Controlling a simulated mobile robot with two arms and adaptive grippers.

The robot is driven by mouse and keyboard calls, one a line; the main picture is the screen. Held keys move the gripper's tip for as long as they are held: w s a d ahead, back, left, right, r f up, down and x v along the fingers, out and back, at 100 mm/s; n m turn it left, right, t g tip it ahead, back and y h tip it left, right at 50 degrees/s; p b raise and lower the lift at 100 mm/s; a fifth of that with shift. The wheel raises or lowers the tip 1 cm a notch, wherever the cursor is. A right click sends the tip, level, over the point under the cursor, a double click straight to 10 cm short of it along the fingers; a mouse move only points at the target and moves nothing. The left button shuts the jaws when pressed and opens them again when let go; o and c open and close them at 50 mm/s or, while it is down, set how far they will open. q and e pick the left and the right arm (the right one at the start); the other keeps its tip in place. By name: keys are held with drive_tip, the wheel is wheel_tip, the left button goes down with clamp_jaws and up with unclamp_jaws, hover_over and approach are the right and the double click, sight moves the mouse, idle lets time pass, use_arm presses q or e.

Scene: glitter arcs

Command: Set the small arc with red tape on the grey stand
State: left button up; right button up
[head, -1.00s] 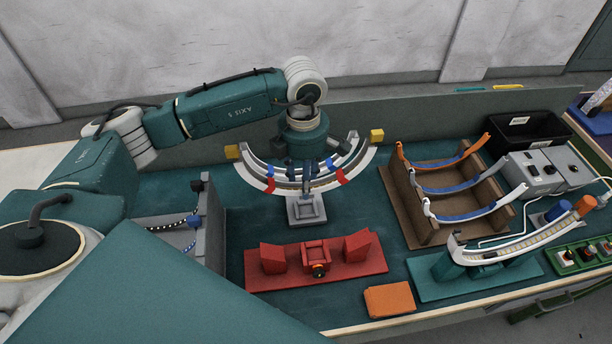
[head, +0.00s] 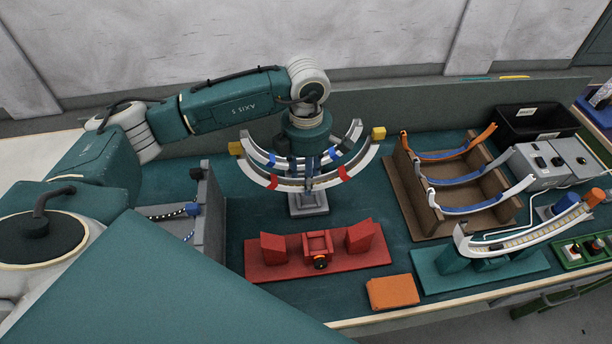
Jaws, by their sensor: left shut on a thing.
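My left gripper (head: 306,162) reaches down over the middle of the bench. It is shut on a pale arc with red tape (head: 325,182), which has two red bands and a yellow block near each end. The arc hangs with its ends up. The grey stand (head: 309,203) is below; its square base shows, and its upper part is hidden. A second pale arc with blue tape (head: 257,155) curves just behind the red-taped one. I cannot tell whether the red-taped arc touches it or the stand. My right gripper is out of view.
A red fixture (head: 280,262) and an orange block (head: 392,292) lie in front. A brown rack (head: 430,222) with several arcs stands right, beside a teal stand (head: 435,285) bearing an arc. A grey rack (head: 211,215) is left. Behind are a black bin (head: 535,122) and grey box (head: 540,180).

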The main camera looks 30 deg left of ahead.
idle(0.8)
use_arm(q)
drive_tip(key=shift+f+b, duration=0.1)
drive_tip(key=shift+b, duration=0.3)
drive_tip(key=shift+f+b, duration=0.8)
drive_tip(key=shift+f, duration=0.1)
idle(0.3)
drive_tip(key=shift+f+b, duration=0.1)
drive_tip(key=shift+b, duration=0.25)
drive_tip(key=shift+f+b, duration=0.35)
drive_tip(key=shift+b, duration=0.05)
idle(0.6)
